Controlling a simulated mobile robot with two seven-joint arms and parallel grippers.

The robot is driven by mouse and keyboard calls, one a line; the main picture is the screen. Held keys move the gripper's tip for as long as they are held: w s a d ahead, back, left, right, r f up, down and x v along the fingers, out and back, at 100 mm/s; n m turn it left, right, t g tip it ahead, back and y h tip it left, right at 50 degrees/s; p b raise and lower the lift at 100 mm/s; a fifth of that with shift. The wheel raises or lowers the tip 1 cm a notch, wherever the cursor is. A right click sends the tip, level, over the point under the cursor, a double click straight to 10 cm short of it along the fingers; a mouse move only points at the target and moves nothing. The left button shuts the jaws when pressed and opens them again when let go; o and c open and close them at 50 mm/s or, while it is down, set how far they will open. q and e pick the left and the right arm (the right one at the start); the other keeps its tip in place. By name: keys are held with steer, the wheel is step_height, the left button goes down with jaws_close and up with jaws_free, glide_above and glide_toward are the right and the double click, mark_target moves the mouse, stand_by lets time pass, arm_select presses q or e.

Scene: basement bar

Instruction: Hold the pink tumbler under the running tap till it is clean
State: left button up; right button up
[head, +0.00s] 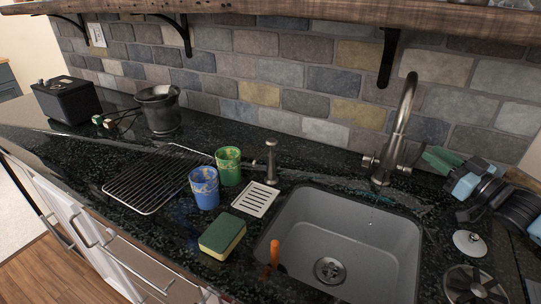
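No pink tumbler shows in the head view. The tap (400,126) is a tall metal gooseneck behind the grey sink (337,226). A few small drops show below it, over the sink, and no full stream can be made out. My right gripper (438,159) is at the right, beside the tap and above the counter, with green finger parts. Whether it is open or shut is unclear, and I see nothing held in it. My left gripper is out of view.
A stained blue tumbler (204,188) and a stained green tumbler (228,166) stand left of the sink. A sponge (222,236), slotted dish (255,199), soap dispenser (271,162), wire rack (155,181) and dark pot (160,109) share the counter. An orange object (274,252) is at the sink's left rim.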

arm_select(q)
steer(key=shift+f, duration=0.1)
arm_select(e)
steer(key=shift+v, duration=1.35)
